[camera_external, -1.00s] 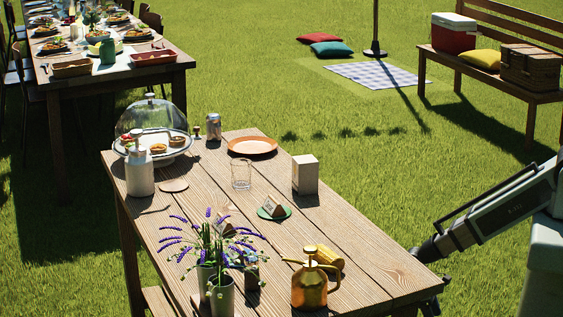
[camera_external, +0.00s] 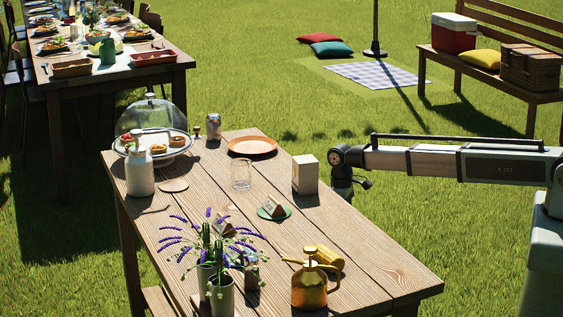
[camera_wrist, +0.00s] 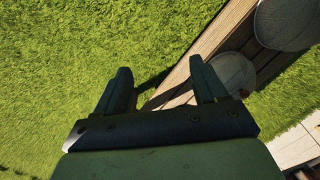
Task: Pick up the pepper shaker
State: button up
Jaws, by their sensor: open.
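A small dark-topped object (camera_external: 196,132), which may be the pepper shaker, stands at the table's far left end between the glass dome and a can; it is too small to be sure. My gripper (camera_external: 343,192) hangs just past the table's right edge, to the right of the white box and well away from that small object. No shaker can be made out in the wrist view.
Grass lies right of the table.

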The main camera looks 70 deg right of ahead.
jog(key=w+d+r+t, duration=0.1)
jog(key=w+d+r, duration=0.2)
jog(key=w+r, duration=0.5)
jog(key=w+d+r+t, duration=0.1)
jog(key=w+d+r, duration=0.35)
jog(key=r, duration=0.75)
jog(key=w+a+r+n, duration=0.3)
jog(key=w+a+r, duration=0.3)
jog(key=a+r, duration=0.35)
jog(key=a+r+n, duration=0.2)
jog(key=a, duration=1.6)
jog(key=n, duration=0.8)
send_near(252, 258)
jog(key=shift+w+g+h, duration=0.3)
jog(key=shift+w+h, duration=0.1)
jog(key=shift+w, duration=0.1)
notch_tip(252, 258, down, 13)
jog(key=shift+d+f, duration=0.1)
jog(key=shift+d, duration=0.05)
